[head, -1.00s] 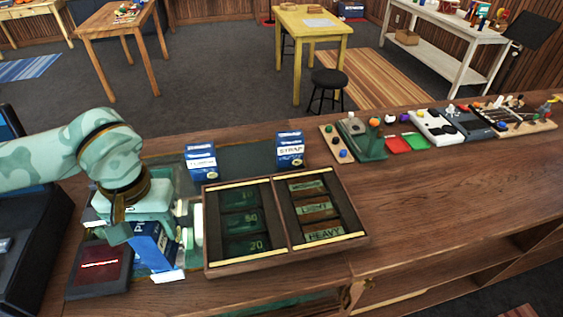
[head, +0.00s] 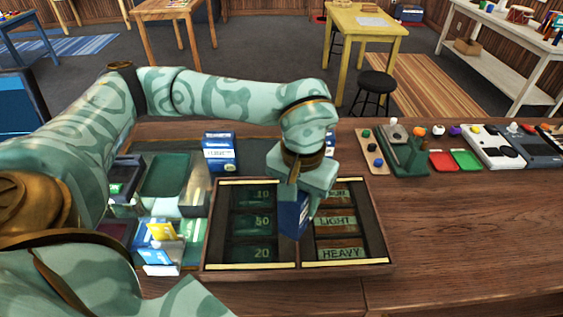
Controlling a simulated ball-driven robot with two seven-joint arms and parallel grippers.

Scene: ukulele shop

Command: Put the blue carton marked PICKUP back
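My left gripper (head: 299,196) is above the middle of a two-part wooden tray (head: 298,268), pointing down. It is shut on a dark blue carton (head: 292,217), which hangs tilted over the tray's central divider; no marking can be read on its visible face. Another blue and white carton (head: 220,153) stands behind the tray at its left, its label too small to read surely. A further blue carton (head: 330,142), behind the tray, is mostly hidden by my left gripper. My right gripper is out of view.
The tray's left half has green sections marked 10, 50 and 20; its right half shows LIGHT and HEAVY. Left of it is an open bin (head: 163,246) with blue and yellow contents. A green holder (head: 404,158) and pedals stand right; the front right counter (head: 470,235) is clear.

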